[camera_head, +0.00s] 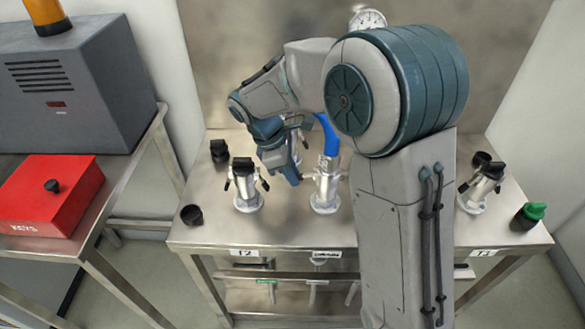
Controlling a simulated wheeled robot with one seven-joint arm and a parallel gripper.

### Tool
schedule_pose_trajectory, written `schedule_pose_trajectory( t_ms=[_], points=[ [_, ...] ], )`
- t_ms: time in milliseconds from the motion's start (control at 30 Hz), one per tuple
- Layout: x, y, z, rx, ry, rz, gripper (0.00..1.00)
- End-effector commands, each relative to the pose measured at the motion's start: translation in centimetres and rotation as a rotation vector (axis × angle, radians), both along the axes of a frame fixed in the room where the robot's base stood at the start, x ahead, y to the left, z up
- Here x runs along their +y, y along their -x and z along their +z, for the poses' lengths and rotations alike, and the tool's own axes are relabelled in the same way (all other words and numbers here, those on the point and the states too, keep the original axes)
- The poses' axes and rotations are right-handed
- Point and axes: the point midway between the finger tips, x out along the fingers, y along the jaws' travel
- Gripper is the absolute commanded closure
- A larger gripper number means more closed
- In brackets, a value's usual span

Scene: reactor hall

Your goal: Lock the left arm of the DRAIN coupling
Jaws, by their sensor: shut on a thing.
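The DRAIN coupling (325,190) is the silver fitting in the middle of the steel bench, with a blue hose (328,135) rising from its top. The small label (325,255) below it is too small to read surely. My gripper (296,179) comes down from the upper left, at the coupling's left side. It is shut at the coupling's left arm. The fingers hide that arm, so its angle cannot be told. A short dark arm shows at the coupling's right side, partly behind my own arm.
A capped coupling (246,188) stands left, above label T2 (245,253). Another (480,188) stands right, near a green cap (528,215) and label T3 (483,252). A loose black cap (192,214) lies front left. A red box (48,195) sits on the left table.

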Motion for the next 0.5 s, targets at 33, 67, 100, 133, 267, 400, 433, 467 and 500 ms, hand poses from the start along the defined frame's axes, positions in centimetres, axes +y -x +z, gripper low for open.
schedule_pose_trajectory(
  t_ms=[33, 67, 100, 133, 267, 400, 433, 467, 500],
  points=[
    [0.08, -0.01, 0.00, 0.000, 0.013, 0.002, 1.00],
    [0.08, -0.02, -0.06, 0.001, 0.020, 0.002, 1.00],
    [0.08, -0.02, -0.13, 0.001, 0.030, 0.002, 1.00],
    [0.08, -0.01, -0.17, 0.001, 0.037, 0.001, 1.00],
    [0.04, -0.02, -0.30, 0.002, 0.064, 0.001, 1.00],
    [0.07, -0.02, -0.47, 0.003, 0.087, 0.001, 1.00],
    [0.07, -0.02, -0.50, 0.003, 0.091, 0.001, 1.00],
    [0.07, -0.02, -0.52, 0.004, 0.095, 0.001, 1.00],
    [0.06, -0.02, -0.55, 0.003, 0.101, 0.001, 1.00]
  ],
)
